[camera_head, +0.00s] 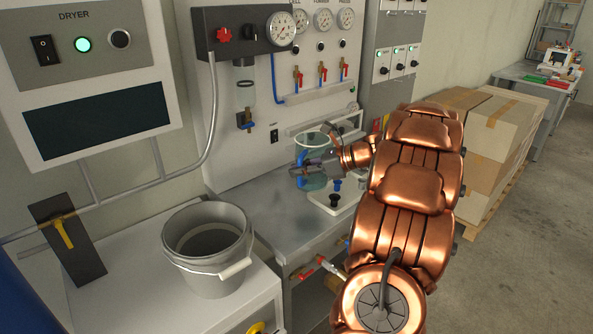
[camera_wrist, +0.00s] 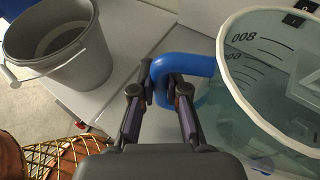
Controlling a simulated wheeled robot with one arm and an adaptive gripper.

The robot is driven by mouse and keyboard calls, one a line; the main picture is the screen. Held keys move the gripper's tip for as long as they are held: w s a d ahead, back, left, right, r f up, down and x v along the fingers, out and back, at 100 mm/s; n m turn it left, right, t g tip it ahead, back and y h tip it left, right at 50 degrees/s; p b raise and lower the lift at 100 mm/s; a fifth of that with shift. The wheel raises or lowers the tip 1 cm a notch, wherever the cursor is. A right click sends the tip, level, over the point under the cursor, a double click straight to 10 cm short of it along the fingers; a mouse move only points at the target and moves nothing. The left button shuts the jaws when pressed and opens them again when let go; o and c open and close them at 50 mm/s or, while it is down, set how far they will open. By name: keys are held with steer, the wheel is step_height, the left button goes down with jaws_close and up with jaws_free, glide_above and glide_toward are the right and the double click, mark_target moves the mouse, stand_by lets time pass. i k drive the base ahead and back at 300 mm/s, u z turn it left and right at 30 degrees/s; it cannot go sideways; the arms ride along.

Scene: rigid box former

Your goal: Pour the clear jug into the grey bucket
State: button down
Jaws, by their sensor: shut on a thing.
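The clear jug (camera_head: 317,178) has a blue handle and dark measuring marks, and it stands roughly upright above the metal bench. In the wrist view the jug (camera_wrist: 270,75) fills the right side, with liquid visible inside. My gripper (camera_head: 299,172) is shut on the jug's blue handle, and its fingers (camera_wrist: 163,85) sit either side of the handle in the wrist view. I cannot tell whether the jug's base touches the bench. The grey bucket (camera_head: 206,262) stands on a white cabinet at the lower left, apart from the jug. The bucket (camera_wrist: 72,75) also shows at the upper left of the wrist view.
A white tray with dark knobs (camera_head: 335,195) sits by the jug. A gauge panel (camera_head: 255,30) and dryer box (camera_head: 90,75) are on the wall behind. The metal bench (camera_head: 270,215) is clear between jug and bucket. Cardboard boxes (camera_head: 500,130) stand at right.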

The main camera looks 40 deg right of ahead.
mark_target(206, 240)
steer(key=k, duration=1.25)
